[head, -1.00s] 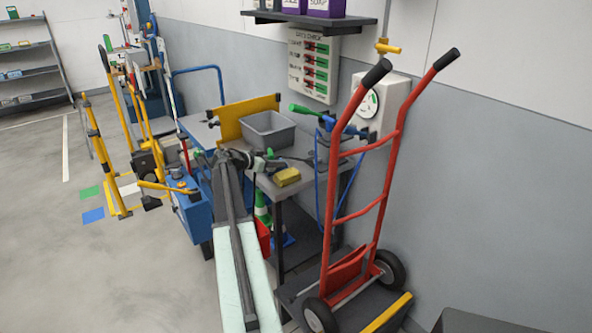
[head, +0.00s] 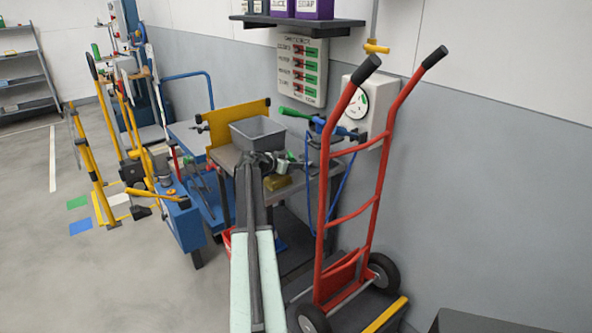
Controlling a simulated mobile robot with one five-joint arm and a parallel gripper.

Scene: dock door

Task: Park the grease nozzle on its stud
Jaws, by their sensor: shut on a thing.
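My gripper (head: 277,164) is at the end of my arm, in front of the bench beside the red hand truck. It is shut on a small part with a green piece (head: 291,157), which I take to be the grease nozzle; the jaws hide much of it. A blue tool with a green lever (head: 297,113) is on the bench's right side, to the right of and above my gripper. A blue hose (head: 345,185) hangs below it. I cannot make out the stud.
The red hand truck (head: 318,215) stands close on the right. A blue cart (head: 182,222) and yellow frames (head: 95,170) are left. Open floor (head: 110,280) lies front left.

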